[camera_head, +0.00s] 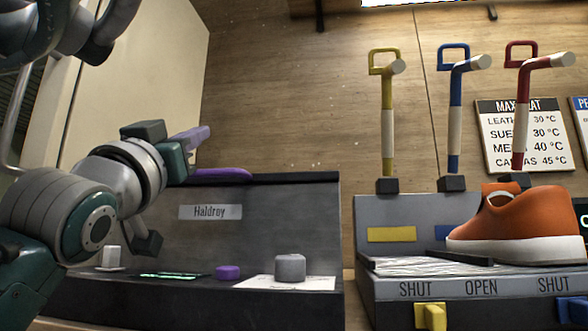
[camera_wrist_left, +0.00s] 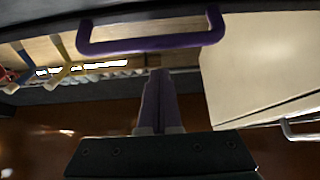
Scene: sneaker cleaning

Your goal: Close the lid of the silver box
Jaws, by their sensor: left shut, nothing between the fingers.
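The silver box (camera_head: 100,296) is on the left in the head view, with its grey lid (camera_head: 290,215) standing up at the back. The lid has a "Haldroy" label and a purple handle (camera_head: 222,175) at its top edge. My left gripper (camera_head: 203,132) is just above and left of the handle in the head view, its purple fingers shut and empty. In the left wrist view the handle (camera_wrist_left: 150,45) is a wide bar across the top, and the closed fingertips (camera_wrist_left: 158,73) point toward it with a visible gap. My right gripper is out of view.
In front of the lid are a grey block (camera_head: 290,268), a purple block (camera_head: 228,272), a white block (camera_head: 111,257) and papers. To the right is a grey station (camera_head: 375,213) with yellow, blue and red levers. An orange sneaker (camera_head: 530,220) sits on it.

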